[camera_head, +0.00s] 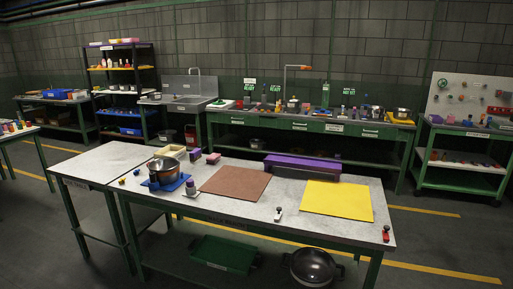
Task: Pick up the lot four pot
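Several pots are in view, and no readable mark shows which is the lot four pot. A steel pot (165,170) stands on a blue mat (178,184) at the left of the near table. A dark pot (312,267) with side handles is low down, below the table's front edge. A small steel pot (402,113) stands on the far bench at the right. Neither of my grippers is in view.
A green crate (224,254) is below. A green bench (310,126) and a sink (189,88) stand behind. Floor is clear between table and bench.

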